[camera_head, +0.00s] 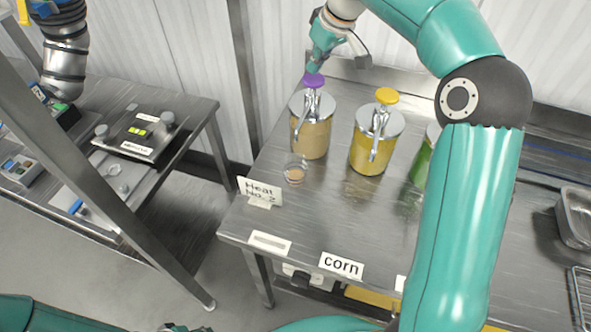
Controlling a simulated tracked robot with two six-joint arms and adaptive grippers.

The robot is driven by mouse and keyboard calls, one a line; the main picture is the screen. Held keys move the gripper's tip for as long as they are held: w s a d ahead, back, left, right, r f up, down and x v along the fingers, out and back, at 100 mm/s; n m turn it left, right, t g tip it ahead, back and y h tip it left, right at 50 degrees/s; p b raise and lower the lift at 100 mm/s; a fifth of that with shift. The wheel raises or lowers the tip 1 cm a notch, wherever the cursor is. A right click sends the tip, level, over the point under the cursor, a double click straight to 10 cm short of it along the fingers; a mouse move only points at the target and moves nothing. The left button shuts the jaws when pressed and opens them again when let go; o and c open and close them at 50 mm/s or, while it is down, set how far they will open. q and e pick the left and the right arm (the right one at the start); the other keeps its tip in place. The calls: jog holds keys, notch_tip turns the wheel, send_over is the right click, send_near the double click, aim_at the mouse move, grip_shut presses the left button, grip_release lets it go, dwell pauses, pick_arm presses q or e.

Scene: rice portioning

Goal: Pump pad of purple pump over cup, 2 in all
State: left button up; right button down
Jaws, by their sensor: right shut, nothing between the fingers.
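The purple pump (313,80) is the purple pad on top of a clear jar (311,135) of tan sauce with a metal lid. Its metal spout points down toward the front. A small clear cup (295,172) stands on the steel table below the spout and holds a little tan sauce at its bottom. My right gripper (312,68) is shut and empty, with its fingertips right above the purple pad. Whether they touch the pad I cannot tell. My left gripper is not in view.
A yellow pump jar (369,150) stands to the right, and a green-filled jar (421,165) is partly hidden by my right arm. Signs reading "Heat No. 2" (260,191) and "corn" (341,265) are at the table's front. A scale (139,133) sits on the left table.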

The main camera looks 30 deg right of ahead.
aim_at(314, 79)
jog(key=shift+f, duration=0.15)
jog(key=shift+f+b, duration=1.45)
jog(key=shift+f, duration=0.4)
jog(key=shift+r, duration=0.1)
jog(key=shift+r+p, duration=1.9)
jog(key=shift+p, duration=0.15)
